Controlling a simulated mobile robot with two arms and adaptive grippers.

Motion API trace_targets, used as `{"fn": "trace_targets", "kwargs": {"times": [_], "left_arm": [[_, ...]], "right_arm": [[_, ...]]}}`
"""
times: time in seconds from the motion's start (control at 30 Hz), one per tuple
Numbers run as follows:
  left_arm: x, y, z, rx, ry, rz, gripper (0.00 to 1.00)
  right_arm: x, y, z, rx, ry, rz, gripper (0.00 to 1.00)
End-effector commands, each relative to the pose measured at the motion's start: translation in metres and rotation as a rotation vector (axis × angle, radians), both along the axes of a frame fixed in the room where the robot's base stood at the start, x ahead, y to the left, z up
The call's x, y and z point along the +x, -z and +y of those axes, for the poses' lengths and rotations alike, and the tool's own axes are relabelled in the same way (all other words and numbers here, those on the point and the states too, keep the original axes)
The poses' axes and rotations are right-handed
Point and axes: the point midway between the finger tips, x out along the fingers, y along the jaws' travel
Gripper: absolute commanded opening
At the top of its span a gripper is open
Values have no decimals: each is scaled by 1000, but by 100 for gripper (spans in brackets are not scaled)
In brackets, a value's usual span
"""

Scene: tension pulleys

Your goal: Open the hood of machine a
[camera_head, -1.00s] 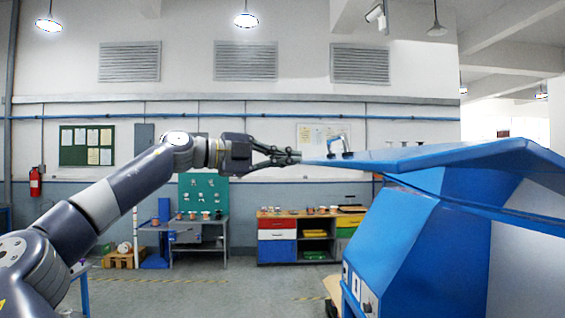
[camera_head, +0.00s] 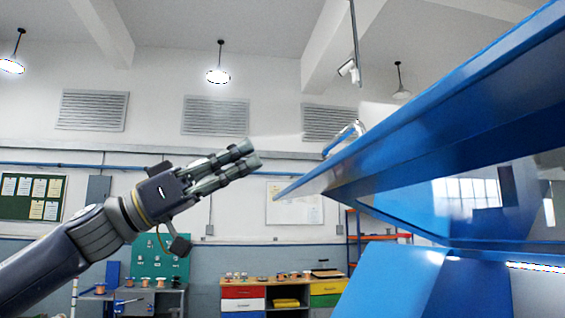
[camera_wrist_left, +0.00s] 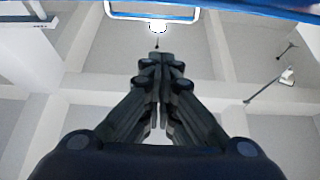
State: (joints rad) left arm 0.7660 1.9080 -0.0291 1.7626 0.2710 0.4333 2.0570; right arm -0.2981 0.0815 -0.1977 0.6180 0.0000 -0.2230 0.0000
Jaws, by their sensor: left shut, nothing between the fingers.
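The blue hood (camera_head: 430,115) of the machine is tilted up in the head view, its near-left edge lowest and its underside showing. A pale curved handle (camera_head: 344,138) stands on its upper face near that edge. My left gripper (camera_head: 252,155) is shut and empty, to the left of the hood edge and apart from it, fingers pointing up and right. In the left wrist view the shut fingers (camera_wrist_left: 160,62) point at a pale loop (camera_wrist_left: 195,14), probably the handle, with a blue edge (camera_wrist_left: 270,8) at the top right. My right gripper is out of view.
The blue machine body (camera_head: 395,285) stands below the hood at the right. A workbench with coloured drawers (camera_head: 243,292) and a table of small parts (camera_head: 140,295) stand against the back wall. The air left of the hood edge looks clear.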

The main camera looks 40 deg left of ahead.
Motion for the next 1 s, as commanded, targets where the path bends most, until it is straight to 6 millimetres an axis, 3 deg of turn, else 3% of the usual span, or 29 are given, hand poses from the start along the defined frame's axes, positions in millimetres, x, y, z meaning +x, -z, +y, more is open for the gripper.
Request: {"fn": "trace_targets", "kwargs": {"times": [0.1, 0.2, 0.53, 0.7, 0.8, 1.0], "left_arm": [[14, -14, -10, 1, 2, 6, 0], [24, -22, -18, 0, 1, 6, 0], [49, -38, -40, 2, -1, 3, 0], [58, -44, -47, 0, -2, 4, 0], [59, -24, -49, -2, 0, 0, 0], [61, -5, -51, 1, -2, -1, 0]], "right_arm": [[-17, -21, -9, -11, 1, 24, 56], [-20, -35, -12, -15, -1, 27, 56], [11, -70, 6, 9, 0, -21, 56], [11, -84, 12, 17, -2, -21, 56], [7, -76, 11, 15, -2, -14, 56], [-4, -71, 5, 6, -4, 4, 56]]}}
